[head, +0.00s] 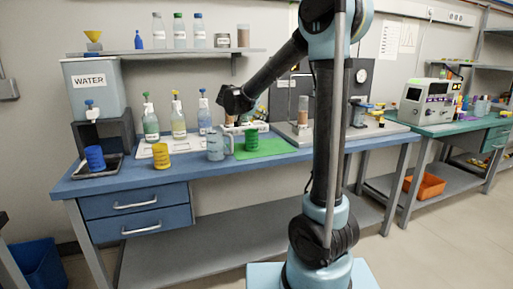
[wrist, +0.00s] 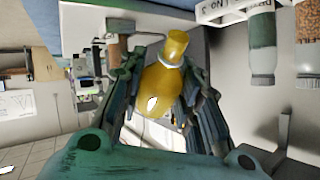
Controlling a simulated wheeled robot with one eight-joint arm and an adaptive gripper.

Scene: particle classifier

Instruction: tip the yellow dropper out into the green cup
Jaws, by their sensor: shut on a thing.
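My gripper (wrist: 165,80) is shut on the yellow dropper (wrist: 160,90), whose rounded amber body and narrower capped end show between the dark fingers in the wrist view. In the head view my gripper (head: 236,100) hangs above the bench, over the area of the clear jug and the green cup; the dropper is not clearly visible there. The green cup (head: 252,140) stands upright on a green mat (head: 275,146), below and slightly right of my gripper. I cannot make out the cup in the wrist view.
A clear jug (head: 215,148) stands just left of the green cup. A yellow cup (head: 161,156) and blue cup (head: 95,158) are further left. Several capped bottles (head: 178,122) stand behind, and a white rack (head: 245,127) is behind the cup. The mat's right side is clear.

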